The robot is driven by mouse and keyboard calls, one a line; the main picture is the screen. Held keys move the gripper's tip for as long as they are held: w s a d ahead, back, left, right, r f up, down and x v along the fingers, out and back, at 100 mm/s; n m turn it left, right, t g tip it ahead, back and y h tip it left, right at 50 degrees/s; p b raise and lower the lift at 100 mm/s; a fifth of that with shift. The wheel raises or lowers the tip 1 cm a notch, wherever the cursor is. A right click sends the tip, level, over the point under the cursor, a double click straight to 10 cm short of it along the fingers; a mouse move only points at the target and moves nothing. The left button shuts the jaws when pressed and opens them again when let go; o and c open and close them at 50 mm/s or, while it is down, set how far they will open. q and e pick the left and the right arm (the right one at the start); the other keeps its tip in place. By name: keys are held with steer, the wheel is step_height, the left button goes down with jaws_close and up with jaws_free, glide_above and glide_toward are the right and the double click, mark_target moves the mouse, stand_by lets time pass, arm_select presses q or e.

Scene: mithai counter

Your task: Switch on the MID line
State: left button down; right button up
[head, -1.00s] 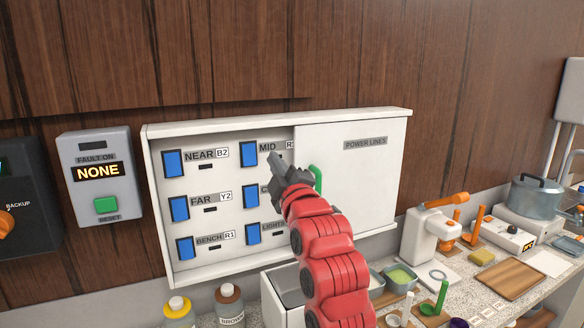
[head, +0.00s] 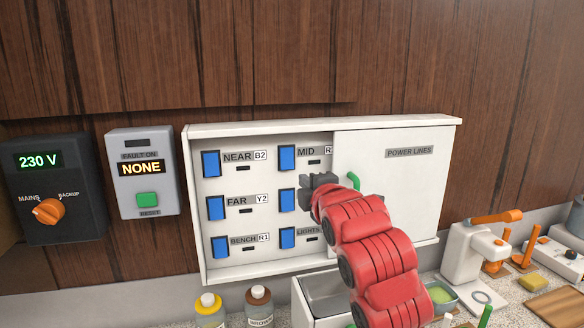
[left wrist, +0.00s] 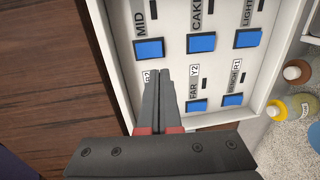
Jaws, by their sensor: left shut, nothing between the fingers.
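The MID switch (head: 287,158) is a blue rocker in the top row of the open panel, left of its MID label. It also shows in the left wrist view (left wrist: 149,48), with a dark slot near the label. My left gripper (head: 304,190) is shut and empty, in front of the panel, lower right of the MID switch, covering the label of the switch below. In the left wrist view its closed fingers (left wrist: 160,82) point at the panel near the B2 tag and hide the NEAR switch. Contact with the panel cannot be told. My right gripper is not in view.
Blue NEAR (head: 211,163), FAR (head: 216,207), BENCH (head: 220,246), CAKE (head: 287,200) and LIGHTS (head: 287,238) switches surround it. A white sliding door (head: 410,190) with a green handle (head: 353,181) covers the panel's right. The fault box (head: 144,176) reads NONE; the mains box (head: 52,188) reads 230 V.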

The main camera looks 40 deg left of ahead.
arm_select(q)
steer(key=p, duration=0.5)
glide_toward(288, 168)
steer(key=x, duration=0.5)
steer(key=shift+a+r, duration=0.2)
steer(key=shift+w+a+f+p, duration=0.1)
steer(key=shift+w+a+p, duration=0.35)
steer(key=shift+p, duration=0.05)
steer(key=shift+w+a+f, duration=0.1)
steer(key=shift+w+f, duration=0.05)
